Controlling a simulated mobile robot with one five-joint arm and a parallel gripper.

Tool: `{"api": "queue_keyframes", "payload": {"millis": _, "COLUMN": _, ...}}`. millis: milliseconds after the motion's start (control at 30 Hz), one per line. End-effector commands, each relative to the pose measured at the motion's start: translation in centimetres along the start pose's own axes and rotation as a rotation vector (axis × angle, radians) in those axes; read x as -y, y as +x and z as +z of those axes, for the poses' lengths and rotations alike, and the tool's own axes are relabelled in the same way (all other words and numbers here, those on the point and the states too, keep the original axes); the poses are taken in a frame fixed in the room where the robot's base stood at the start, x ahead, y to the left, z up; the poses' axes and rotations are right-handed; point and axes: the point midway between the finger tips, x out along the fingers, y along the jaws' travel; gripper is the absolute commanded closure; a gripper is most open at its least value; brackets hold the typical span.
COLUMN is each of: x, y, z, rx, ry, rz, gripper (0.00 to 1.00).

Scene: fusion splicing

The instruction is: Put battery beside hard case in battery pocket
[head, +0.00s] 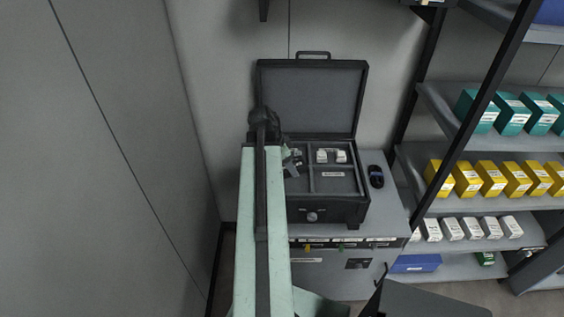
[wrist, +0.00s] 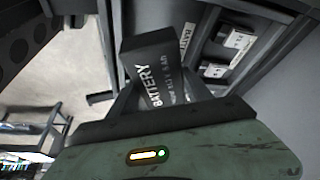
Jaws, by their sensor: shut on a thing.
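A dark battery (wrist: 158,70) with white "BATTERY" lettering is between the fingers of my gripper (wrist: 165,92) in the wrist view. My gripper is shut on it. In the head view my gripper (head: 291,162) is over the left part of the open black hard case (head: 312,210), and the battery is hard to make out there. The case's lid (head: 312,97) stands up at the back. My arm hides part of the left compartment. In the wrist view the case's dark dividers (wrist: 207,30) lie beyond the battery, with a partly hidden label beside them.
White items (head: 331,156) sit in the case's right rear compartment. A small dark object (head: 376,176) lies on the cabinet top (head: 385,205) right of the case. Shelves (head: 465,206) with teal, yellow and white boxes stand at the right. A wall is close on the left.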

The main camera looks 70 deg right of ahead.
Motion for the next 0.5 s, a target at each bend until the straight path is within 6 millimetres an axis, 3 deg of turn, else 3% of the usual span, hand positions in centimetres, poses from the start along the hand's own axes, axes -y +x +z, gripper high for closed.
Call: {"api": "queue_keyframes", "payload": {"millis": 500, "x": 0.1, "y": 5.3, "z": 2.6, "rx": 0.0, "ry": -0.006, "rz": -0.003, "gripper": 1.0}}
